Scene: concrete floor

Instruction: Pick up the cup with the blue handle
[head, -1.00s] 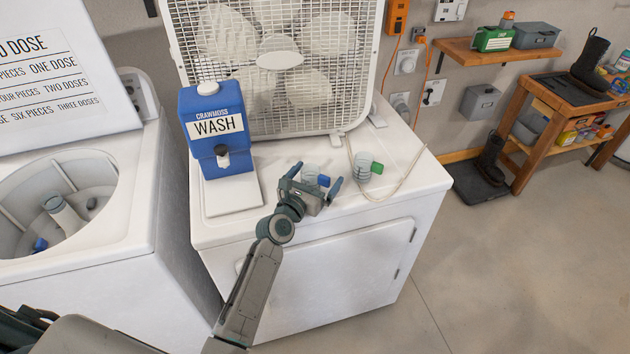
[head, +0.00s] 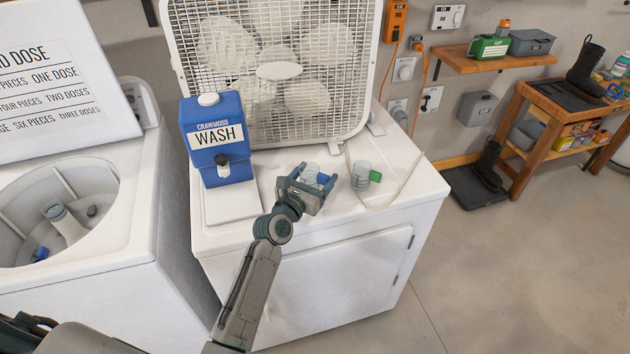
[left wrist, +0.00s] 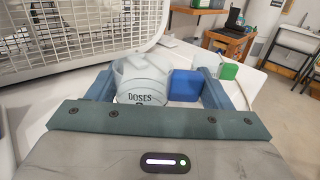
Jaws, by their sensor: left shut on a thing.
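The cup with the blue handle (head: 311,169) is on top of the white dryer, partly hidden behind my left gripper (head: 314,184) in the head view. In the left wrist view the same cup (left wrist: 141,82) is clear with "DOSES" lettering, and its blue handle (left wrist: 185,85) points right. My left gripper (left wrist: 160,88) is shut on this cup, one finger on the cup's left side and one beyond the blue handle. A second cup (head: 360,174) with a green handle stands just to the right.
A blue WASH jug (head: 216,140) stands on the dryer (head: 300,225) at left. A white box fan (head: 275,70) is behind. A pale cord (head: 395,190) lies around the green-handled cup. An open washer (head: 70,240) is at left.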

